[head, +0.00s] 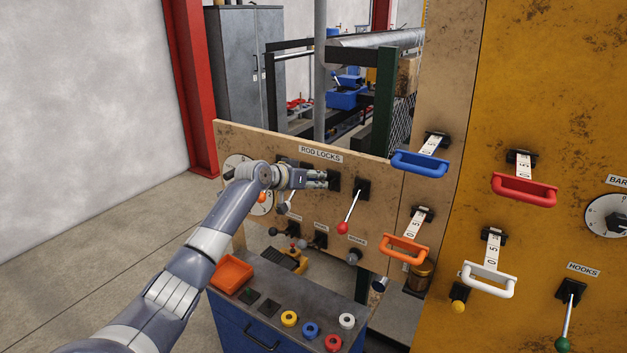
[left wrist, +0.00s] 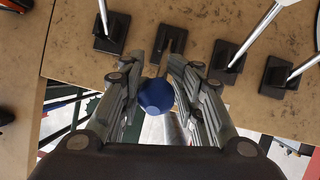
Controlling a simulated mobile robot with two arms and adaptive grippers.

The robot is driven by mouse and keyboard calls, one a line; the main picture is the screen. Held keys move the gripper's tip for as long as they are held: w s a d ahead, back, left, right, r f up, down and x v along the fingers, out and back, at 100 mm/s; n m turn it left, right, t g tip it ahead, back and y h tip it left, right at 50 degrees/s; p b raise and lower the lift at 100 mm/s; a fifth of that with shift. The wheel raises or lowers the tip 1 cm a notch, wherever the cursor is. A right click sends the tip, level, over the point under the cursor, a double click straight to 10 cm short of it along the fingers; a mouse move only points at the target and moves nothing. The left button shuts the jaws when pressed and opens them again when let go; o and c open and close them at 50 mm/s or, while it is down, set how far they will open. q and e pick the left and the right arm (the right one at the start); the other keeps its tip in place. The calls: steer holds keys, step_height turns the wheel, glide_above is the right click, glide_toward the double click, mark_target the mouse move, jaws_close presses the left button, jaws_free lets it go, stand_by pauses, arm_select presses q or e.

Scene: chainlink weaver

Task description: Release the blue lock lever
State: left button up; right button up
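The ROD LOCKS panel (head: 320,155) carries a row of levers on black slot plates. My left gripper (head: 325,180) is at the third slot plate (head: 334,182), just left of the red-knobbed lever (head: 349,212). In the left wrist view, the blue lock lever's round knob (left wrist: 156,95) sits between the two fingers (left wrist: 158,85), which look closed against both its sides. Its shaft is mostly hidden, and its slot plate (left wrist: 170,42) shows beyond the fingertips. In the head view the gripper hides the blue knob. My right gripper is not in view.
Below is a blue cabinet (head: 235,320) with an orange tray (head: 231,273) and coloured rings. Blue, orange, red and white handles project at the right.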

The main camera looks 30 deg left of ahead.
arm_select(q)
steer(key=shift+w+r, duration=0.6)
steer(key=shift+r, duration=0.05)
steer(key=shift+s+a+r, duration=0.1)
steer(key=shift+s, duration=0.2)
steer(key=d+v, duration=0.1)
steer(key=v, duration=1)
steer(key=shift+s+a, duration=0.25)
steer(key=shift+a, duration=0.25)
